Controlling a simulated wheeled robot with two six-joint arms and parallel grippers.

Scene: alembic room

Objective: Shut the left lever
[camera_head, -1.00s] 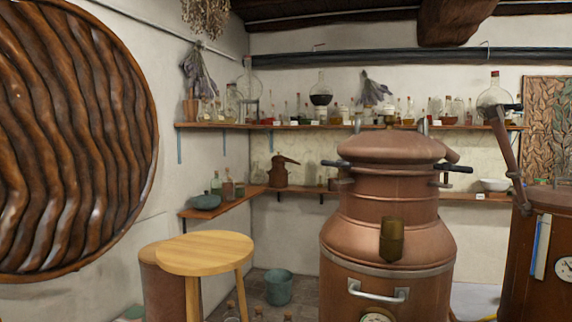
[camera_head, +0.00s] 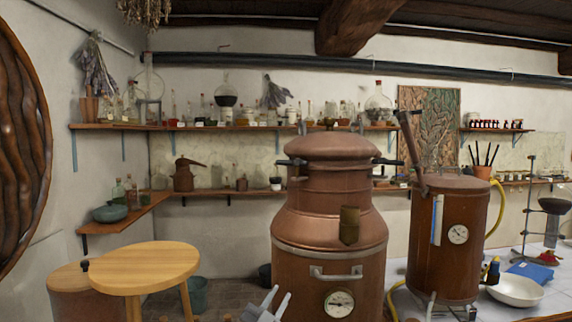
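A large copper still (camera_head: 328,225) with a domed lid stands in the middle. The left lever (camera_head: 291,162) sits at the left of its neck, just under the lid, its dark handle roughly level and pointing outward to the left. A similar right lever (camera_head: 388,161) sits on the other side. I cannot tell from here whether either lever is latched. My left gripper (camera_head: 277,298) shows at the bottom edge, in front of the still's lower left side. Its two grey fingers are apart with nothing between them, well below the left lever. My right gripper is not in view.
A round wooden stool (camera_head: 145,265) stands left of the still. A second copper vessel (camera_head: 450,240) with a tall arm stands to the right, beside a white bowl (camera_head: 515,290). Shelves with glassware line the back wall.

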